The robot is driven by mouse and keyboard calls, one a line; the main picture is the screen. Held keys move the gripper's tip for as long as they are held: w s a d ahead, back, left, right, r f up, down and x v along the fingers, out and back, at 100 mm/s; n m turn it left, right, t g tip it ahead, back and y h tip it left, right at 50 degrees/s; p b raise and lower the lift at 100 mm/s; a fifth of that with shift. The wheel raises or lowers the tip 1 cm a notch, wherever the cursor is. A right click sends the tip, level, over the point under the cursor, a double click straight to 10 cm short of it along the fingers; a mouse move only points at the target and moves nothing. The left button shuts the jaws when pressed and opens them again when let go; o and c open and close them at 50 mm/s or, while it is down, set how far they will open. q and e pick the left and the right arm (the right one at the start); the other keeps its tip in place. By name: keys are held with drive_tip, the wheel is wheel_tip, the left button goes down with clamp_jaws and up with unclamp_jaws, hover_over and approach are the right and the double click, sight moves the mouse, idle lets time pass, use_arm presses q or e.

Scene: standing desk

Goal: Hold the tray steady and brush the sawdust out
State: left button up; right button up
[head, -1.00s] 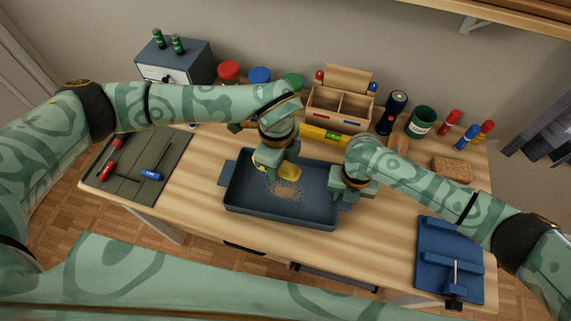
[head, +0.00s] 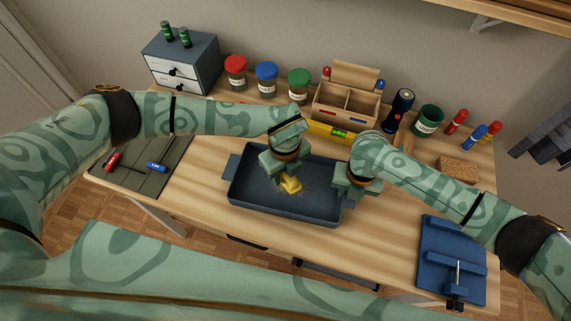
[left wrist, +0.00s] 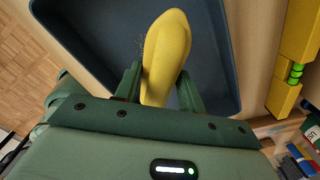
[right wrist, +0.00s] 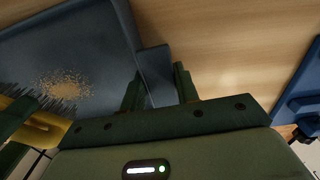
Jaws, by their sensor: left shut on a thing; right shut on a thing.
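The dark blue-grey tray (head: 265,205) lies on the wooden desk. My left gripper (head: 285,172) is over the tray, shut on a yellow brush (head: 291,186), whose yellow body fills the middle of the left wrist view (left wrist: 167,50). My right gripper (head: 350,190) is shut on the tray's right-hand handle, which shows between the fingers in the right wrist view (right wrist: 156,72). A patch of tan sawdust (right wrist: 64,84) lies on the tray floor beside the brush's dark bristles. In the head view the brush and left gripper hide much of the sawdust.
Jars (head: 266,78), a wooden organiser (head: 345,105), a yellow level (head: 325,132), a flashlight (head: 399,108) and a green cup (head: 428,120) stand behind. A blue vise-like board (head: 450,258) lies right. Desk in front of the tray is clear.

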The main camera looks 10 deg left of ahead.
use_arm(q)
drive_tip(key=shift+f, duration=0.8)
drive_tip(key=shift+d+f, duration=0.45)
drive_tip(key=shift+d, duration=0.1)
drive_tip(key=shift+d+f, duration=0.1)
drive_tip(key=shift+d, duration=1.4)
drive_tip(key=a, duration=0.4)
drive_tip(key=shift+a, duration=0.15)
drive_tip(key=d, duration=0.4)
drive_tip(key=shift+w, duration=0.1)
drive_tip(key=shift+a, duration=1.85)
drive_tip(key=shift+r, duration=4.05)
